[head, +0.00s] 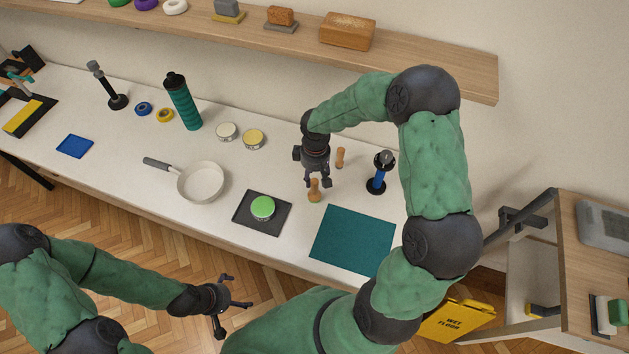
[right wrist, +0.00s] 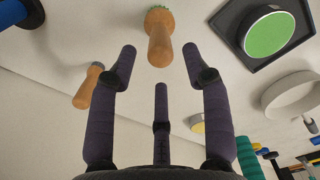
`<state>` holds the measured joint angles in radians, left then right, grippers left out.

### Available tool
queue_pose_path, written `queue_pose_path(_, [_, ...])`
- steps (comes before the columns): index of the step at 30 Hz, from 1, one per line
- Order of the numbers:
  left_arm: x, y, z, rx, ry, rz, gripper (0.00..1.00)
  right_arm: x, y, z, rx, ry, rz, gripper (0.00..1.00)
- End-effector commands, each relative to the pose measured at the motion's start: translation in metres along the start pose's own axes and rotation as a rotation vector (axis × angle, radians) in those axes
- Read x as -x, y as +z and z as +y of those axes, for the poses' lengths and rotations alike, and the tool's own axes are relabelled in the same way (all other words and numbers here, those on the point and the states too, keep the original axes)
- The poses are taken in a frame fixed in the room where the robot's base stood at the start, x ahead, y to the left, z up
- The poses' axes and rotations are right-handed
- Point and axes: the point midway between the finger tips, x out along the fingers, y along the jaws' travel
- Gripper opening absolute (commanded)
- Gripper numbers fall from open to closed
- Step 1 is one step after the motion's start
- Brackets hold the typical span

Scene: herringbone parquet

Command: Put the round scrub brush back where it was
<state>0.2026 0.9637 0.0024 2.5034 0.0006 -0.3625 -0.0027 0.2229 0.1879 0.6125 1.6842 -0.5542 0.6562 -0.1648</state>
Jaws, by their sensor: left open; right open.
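The round scrub brush (head: 314,196), with a wooden knob handle, stands on the white table below my right gripper (head: 315,182). In the right wrist view the brush (right wrist: 159,38) shows green bristles at its base, and its handle end points toward the fingers. My right gripper (right wrist: 160,60) is open and empty, its fingertips just short of the handle and on either side of it. My left gripper (head: 232,303) is open and empty, out in front of the table over the parquet.
A second wooden handle (head: 340,157) stands close behind the brush; a blue-handled tool on a stand (head: 378,175) is to the right. A dark tray (head: 246,225) with a green-topped round thing, a pan (head: 201,182) and a teal mat (head: 352,243) lie nearby. A shelf (head: 420,65) runs above.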

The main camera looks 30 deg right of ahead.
Motion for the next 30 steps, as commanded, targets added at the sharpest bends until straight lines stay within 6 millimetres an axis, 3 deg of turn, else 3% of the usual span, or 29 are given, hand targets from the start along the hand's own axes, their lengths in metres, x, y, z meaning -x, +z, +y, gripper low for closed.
queue_pose_path(1, [0.003, 0.0, 0.001, 0.0, 0.0, 0.0, 1.0, 0.013, -0.001, 0.0, 0.0, 0.002, 0.003, 0.49])
queue_pose_path(6, [0.006, 0.0, 0.002, 0.0, 0.0, 0.0, 1.0, 0.041, -0.001, 0.0, 0.0, 0.001, 0.003, 0.49])
queue_pose_path(12, [0.008, 0.0, 0.003, 0.0, 0.0, 0.0, 1.0, 0.058, 0.0, 0.0, 0.0, 0.0, 0.0, 0.49])
queue_pose_path(30, [0.008, 0.0, 0.003, 0.0, 0.0, 0.0, 1.0, 0.061, 0.0, 0.0, 0.0, 0.0, 0.0, 0.49])
